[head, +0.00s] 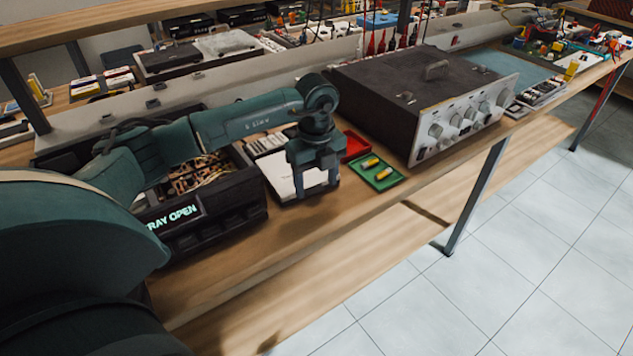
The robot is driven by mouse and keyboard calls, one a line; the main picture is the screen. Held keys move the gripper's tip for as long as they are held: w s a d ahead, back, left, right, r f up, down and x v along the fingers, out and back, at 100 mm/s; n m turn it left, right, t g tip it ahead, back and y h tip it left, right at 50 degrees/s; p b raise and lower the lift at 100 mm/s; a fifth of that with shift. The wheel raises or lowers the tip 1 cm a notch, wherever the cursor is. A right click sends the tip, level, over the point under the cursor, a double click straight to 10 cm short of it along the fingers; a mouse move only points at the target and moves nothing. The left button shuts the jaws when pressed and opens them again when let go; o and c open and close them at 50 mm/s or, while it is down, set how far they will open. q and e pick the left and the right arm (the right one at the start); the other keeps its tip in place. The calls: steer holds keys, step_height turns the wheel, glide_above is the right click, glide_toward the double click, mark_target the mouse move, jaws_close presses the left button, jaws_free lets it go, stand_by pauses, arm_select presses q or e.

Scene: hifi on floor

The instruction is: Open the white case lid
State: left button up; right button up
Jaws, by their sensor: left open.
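A small case with a white lid (283,178) sits on the wooden workbench, just right of a dark device whose display reads "TRAY OPEN". The lid looks closed and flat. My left gripper (316,184) points down over the right part of the white lid. It is open, with one finger in front of the lid and the other near the case's right edge. I cannot tell whether the fingers touch the case. The gripper hides part of the lid and its right side. My right gripper is not in view.
The open dark device (222,212) with exposed wiring stands left of the case. A green tray (386,183) with yellow items and a red tray (356,144) lie to the right. A large dark amplifier (385,90) stands beyond. The bench's front strip (330,212) is clear.

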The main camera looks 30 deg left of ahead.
arm_select(q)
steer(key=shift+f, duration=0.6)
steer(key=shift+r, duration=0.1)
jaws_close()
